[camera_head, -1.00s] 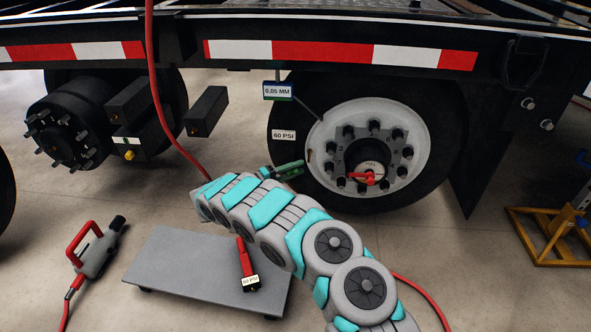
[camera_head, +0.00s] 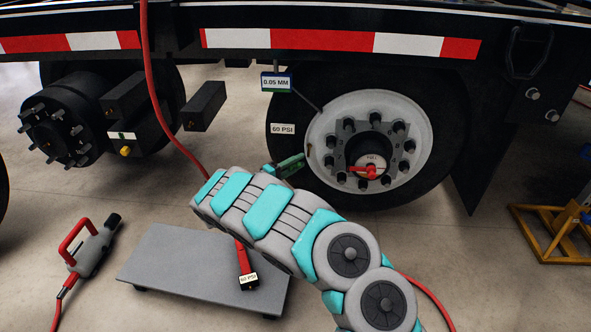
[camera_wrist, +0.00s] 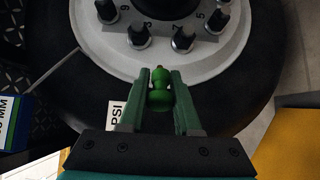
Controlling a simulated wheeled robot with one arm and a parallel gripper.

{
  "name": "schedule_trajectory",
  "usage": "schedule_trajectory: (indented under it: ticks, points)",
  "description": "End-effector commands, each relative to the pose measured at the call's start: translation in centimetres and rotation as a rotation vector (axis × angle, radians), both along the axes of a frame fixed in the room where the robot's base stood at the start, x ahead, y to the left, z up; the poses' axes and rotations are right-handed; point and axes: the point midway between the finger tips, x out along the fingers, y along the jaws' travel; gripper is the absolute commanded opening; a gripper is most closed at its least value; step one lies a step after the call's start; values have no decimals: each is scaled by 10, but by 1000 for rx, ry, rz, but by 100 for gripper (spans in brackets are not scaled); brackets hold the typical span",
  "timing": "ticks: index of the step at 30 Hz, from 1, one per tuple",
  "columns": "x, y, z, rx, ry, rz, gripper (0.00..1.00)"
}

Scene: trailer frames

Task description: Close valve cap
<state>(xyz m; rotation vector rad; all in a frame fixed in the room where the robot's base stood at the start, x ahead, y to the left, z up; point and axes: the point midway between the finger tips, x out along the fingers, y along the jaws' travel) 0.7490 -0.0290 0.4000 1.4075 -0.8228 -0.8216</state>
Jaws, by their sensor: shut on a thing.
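The wheel (camera_head: 365,145) has a white rim (camera_head: 335,112) and a black tyre. A small brownish valve stem (camera_head: 309,148) shows at the rim's left edge in the head view. My gripper (camera_head: 291,165) is just left of and below the stem, in front of the tyre. In the wrist view my gripper (camera_wrist: 159,78) has its green fingers on both sides of a green valve cap (camera_wrist: 160,98). The cap's top end lies near the rim's lower edge. A small brownish tip shows there; whether cap and stem touch cannot be told.
A grey low platform (camera_head: 165,262) carries a red-handled gauge tool (camera_head: 246,265). A red hose (camera_head: 152,70) hangs at left. A yellow stand (camera_head: 550,235) is at right. Floor between platform and stand is partly clear.

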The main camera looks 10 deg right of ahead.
Motion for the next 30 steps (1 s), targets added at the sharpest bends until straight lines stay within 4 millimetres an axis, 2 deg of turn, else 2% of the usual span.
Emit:
schedule_trajectory:
  ticks: [15, 30]
  points:
    - [0, -12, -3, -3, 4, 273, 0]
    - [5, -21, 7, 2, 13, 587, 0]
